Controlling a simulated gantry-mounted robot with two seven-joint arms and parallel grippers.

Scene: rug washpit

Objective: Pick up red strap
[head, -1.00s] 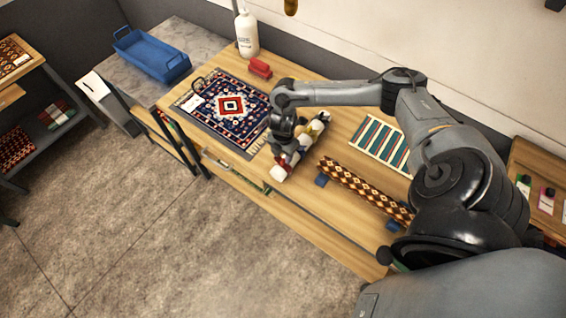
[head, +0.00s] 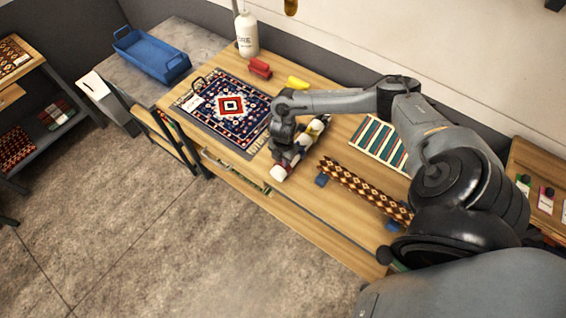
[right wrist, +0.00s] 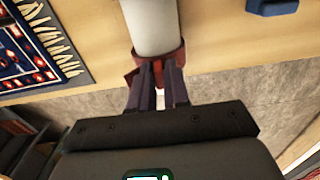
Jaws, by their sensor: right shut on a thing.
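The red strap (right wrist: 172,58) shows in the right wrist view as a dark red band around the end of a pale rolled piece (right wrist: 152,25). My right gripper (right wrist: 155,80) is shut on the strap at the roll's near side. In the head view, my right gripper (head: 284,157) points down at the roll's near end by the table's front edge. The wrist hides much of the strap there. The roll's white end (head: 278,173) shows just in front. I cannot tell whether the strap is lifted off the roll. My left gripper is not in view.
A patterned blue rug (head: 215,112) lies left of the gripper. A brown patterned roll (head: 365,187) rests on blue blocks at the right. A striped rug (head: 380,142), a yellow item (head: 298,83), a red item (head: 260,68) and a white bottle (head: 246,38) are farther back.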

